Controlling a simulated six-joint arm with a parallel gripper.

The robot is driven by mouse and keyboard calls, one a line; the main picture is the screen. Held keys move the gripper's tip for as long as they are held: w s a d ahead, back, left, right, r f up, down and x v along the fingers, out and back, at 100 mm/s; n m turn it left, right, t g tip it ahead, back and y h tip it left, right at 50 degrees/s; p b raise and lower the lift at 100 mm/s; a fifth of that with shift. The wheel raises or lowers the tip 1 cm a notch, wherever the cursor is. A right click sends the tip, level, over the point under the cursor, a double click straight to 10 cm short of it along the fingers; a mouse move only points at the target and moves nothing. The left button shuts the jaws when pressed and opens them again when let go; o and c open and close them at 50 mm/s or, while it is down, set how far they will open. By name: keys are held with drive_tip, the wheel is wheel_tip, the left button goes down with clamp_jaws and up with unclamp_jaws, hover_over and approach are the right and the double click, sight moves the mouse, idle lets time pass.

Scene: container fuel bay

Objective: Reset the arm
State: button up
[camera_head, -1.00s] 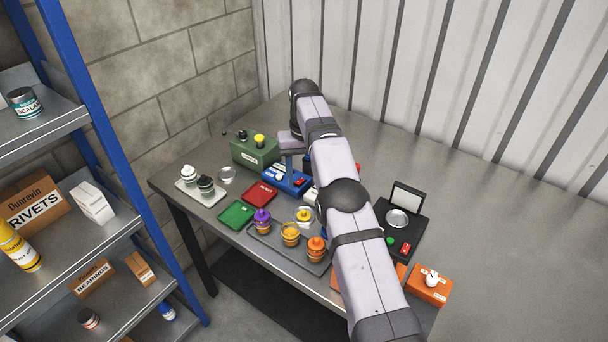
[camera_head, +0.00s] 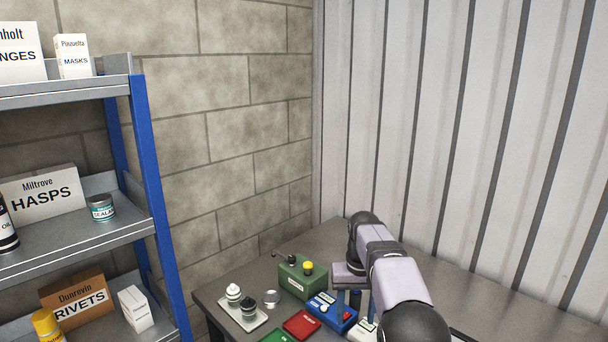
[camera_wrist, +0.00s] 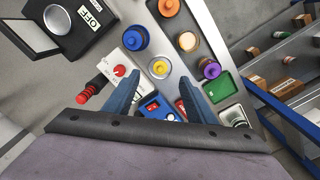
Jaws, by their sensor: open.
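My gripper (camera_wrist: 158,82) is open in the wrist view. Its two blue fingers stand apart with nothing held between them. It points down over the bench, with a yellow-topped piece (camera_wrist: 159,68) seen beyond the gap. A blue box (camera_wrist: 160,108) shows between the fingers, nearer the palm. In the head view my arm reaches over the bench at the lower right, and the gripper hangs below the wrist, partly hidden by the arm.
A green box (camera_head: 297,278), a blue box (camera_head: 333,312), a red tray (camera_head: 301,325) and a pale plate (camera_head: 259,318) crowd the bench. A white box with a red knob (camera_wrist: 130,65) is beside the fingers. Shelving (camera_head: 150,190) stands left; corrugated wall behind.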

drive_tip(key=s+d+p, duration=0.1)
drive_tip(key=s+p, duration=0.3)
drive_tip(key=s, duration=2.9)
drive_tip(key=shift+s+d+f, duration=0.3)
